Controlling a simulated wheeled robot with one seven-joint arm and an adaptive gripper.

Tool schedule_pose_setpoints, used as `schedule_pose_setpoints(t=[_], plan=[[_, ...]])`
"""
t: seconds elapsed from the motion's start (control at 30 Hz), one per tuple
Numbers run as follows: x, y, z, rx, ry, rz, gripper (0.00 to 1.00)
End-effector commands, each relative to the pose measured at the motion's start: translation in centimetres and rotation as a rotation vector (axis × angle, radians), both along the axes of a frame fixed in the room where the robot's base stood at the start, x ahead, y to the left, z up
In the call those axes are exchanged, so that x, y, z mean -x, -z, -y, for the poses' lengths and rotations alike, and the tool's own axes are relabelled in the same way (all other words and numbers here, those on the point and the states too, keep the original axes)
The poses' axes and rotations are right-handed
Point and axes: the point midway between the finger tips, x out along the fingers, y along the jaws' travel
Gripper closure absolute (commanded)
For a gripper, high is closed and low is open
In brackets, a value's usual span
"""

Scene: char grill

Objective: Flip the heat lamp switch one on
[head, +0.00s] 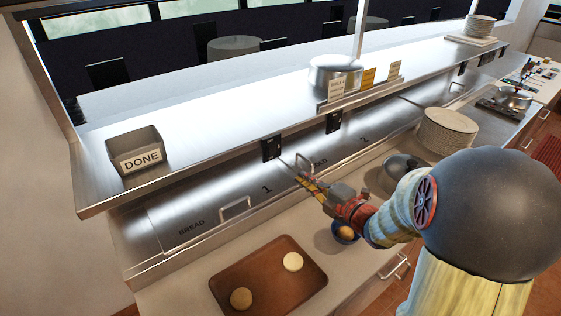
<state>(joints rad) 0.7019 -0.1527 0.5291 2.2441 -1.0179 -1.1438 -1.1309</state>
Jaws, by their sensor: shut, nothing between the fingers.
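A black switch box (271,148) hangs on the front edge of the steel shelf, above the counter lid marked 1. A small pale switch shows on its face; whether it is up or down is too small to tell. A second black switch box (334,122) is to its right, above the lid marked 2. My gripper (286,164) reaches in from the right with its fingers shut and empty. Its tips are just below and right of the left switch box. I cannot tell whether they touch it.
The shelf (220,125) overhangs the lids and carries a grey DONE bin (136,151) and a steel pot (335,75). A brown tray (225,281) with two buns, a blue bowl (346,234) and stacked plates (448,132) occupy the counter below.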

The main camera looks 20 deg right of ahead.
Motion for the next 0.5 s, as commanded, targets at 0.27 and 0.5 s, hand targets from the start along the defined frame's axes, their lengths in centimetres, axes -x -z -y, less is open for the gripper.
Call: schedule_pose_setpoints(t=[0.27, 0.5], plan=[[-2.8, 0.4, -0.7, -0.001, -0.004, -0.001, 1.0], [-7.4, 1.0, -1.6, -0.001, -0.004, -0.002, 1.0]])
